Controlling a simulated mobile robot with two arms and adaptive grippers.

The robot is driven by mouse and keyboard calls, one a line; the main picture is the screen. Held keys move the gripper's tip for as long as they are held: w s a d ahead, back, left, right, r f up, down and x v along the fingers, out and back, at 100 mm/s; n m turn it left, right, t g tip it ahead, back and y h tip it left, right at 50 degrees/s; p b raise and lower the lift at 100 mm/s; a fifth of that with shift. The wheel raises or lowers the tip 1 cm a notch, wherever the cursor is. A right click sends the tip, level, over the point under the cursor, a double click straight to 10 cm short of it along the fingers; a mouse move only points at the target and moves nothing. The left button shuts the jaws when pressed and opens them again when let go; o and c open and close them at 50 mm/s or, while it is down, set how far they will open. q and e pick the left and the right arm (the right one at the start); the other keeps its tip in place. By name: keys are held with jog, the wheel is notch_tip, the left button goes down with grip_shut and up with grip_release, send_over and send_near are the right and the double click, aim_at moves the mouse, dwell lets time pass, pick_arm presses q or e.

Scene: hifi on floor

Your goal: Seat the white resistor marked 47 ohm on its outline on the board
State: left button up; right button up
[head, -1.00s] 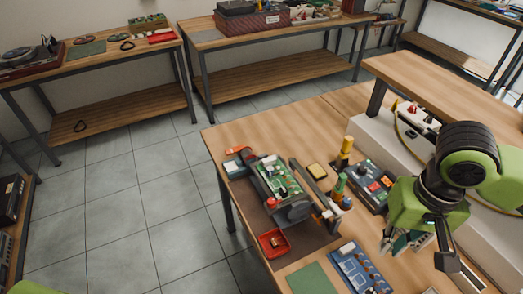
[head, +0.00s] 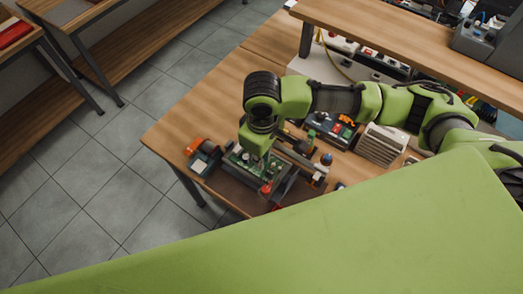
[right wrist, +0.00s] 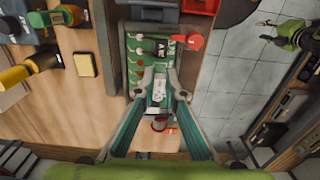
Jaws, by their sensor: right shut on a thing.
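The green circuit board (head: 232,160) sits in a holder on the wooden table; in the right wrist view the board (right wrist: 133,62) carries several parts. My right gripper (right wrist: 158,90) is over the board with its teal fingers closed in. A small white piece with dark marks, apparently the white resistor (right wrist: 158,88), is between the fingertips. I cannot read its marking, nor tell whether it touches the board. In the head view my right gripper (head: 254,158) reaches down over the board and hides part of it. My left gripper is not in view.
A red knob (right wrist: 188,42) stands at the board's edge. A dark device (head: 330,130) stands behind the board. A large green surface of mine covers the head view's lower part.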

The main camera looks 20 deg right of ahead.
jog(key=shift+f, duration=0.25)
jog(key=shift+f+b, duration=0.2)
jog(key=shift+b, duration=0.2)
jog(key=shift+w+a+f+b, duration=0.1)
jog(key=shift+w+f+b, duration=0.1)
jog(key=shift+f+b, duration=0.65)
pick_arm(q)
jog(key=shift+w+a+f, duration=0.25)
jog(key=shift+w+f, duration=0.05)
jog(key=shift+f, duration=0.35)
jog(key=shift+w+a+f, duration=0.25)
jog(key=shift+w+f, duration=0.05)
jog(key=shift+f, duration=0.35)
pick_arm(e)
jog(key=shift+f, duration=0.5)
pick_arm(q)
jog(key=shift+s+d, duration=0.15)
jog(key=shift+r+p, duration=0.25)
jog(key=shift+p, duration=0.05)
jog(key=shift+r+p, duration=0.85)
